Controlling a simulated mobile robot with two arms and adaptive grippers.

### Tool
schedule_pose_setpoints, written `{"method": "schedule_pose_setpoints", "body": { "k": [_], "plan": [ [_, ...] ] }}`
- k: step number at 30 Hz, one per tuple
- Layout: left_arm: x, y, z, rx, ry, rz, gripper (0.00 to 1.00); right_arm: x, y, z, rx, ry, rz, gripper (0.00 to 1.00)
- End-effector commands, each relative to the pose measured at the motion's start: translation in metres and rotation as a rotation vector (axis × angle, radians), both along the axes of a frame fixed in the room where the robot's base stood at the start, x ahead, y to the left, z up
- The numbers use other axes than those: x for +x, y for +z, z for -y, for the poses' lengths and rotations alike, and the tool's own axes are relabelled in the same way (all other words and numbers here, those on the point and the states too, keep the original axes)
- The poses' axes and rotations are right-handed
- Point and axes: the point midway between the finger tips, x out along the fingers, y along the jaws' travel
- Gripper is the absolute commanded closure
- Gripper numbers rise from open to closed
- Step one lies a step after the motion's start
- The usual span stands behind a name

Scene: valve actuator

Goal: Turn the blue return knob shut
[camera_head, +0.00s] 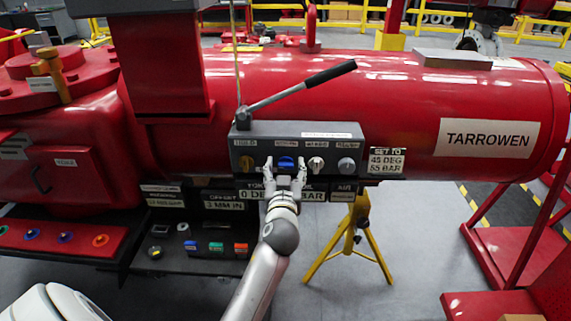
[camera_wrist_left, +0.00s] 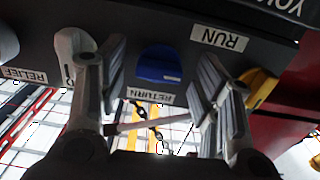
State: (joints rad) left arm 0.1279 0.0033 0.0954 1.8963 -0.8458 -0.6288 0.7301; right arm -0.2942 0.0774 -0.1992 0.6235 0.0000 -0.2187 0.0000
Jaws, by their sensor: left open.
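The blue return knob (camera_head: 286,162) sits on the front of the grey control block (camera_head: 262,133), among several other knobs. In the left wrist view the blue knob (camera_wrist_left: 160,66) is at the top middle, above its RETURN label (camera_wrist_left: 150,96). My left gripper (camera_head: 285,178) is open just in front of the blue knob. In the wrist view its fingers (camera_wrist_left: 160,85) stand on either side of the knob, with visible gaps. I cannot tell how far the fingertips are from the panel. My right gripper does not show.
A yellow knob (camera_head: 246,163) is to the left of the blue one. A white knob (camera_head: 316,164) and a grey knob (camera_head: 346,165) are to the right. A black-handled lever (camera_head: 330,75) rises above the block. A yellow stand (camera_head: 352,238) is below.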

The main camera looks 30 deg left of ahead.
Motion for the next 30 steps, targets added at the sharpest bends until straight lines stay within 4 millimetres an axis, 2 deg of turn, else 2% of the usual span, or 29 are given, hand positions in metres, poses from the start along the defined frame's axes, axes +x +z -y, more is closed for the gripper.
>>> {"method": "schedule_pose_setpoints", "body": {
  "k": [6, 15, 17, 30],
  "plan": [
    [0.000, 0.000, 0.000, 0.000, -0.001, 0.000, 0.42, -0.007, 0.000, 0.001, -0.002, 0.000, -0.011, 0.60],
    [0.000, 0.000, 0.000, 0.000, -0.001, 0.000, 0.81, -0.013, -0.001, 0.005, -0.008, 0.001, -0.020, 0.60],
    [0.000, 0.000, 0.000, 0.000, -0.001, 0.000, 0.87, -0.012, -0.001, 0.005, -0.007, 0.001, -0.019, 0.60],
    [0.000, 0.001, 0.001, 0.095, -0.002, -0.059, 0.87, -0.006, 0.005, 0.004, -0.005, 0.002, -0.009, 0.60]
  ]
}}
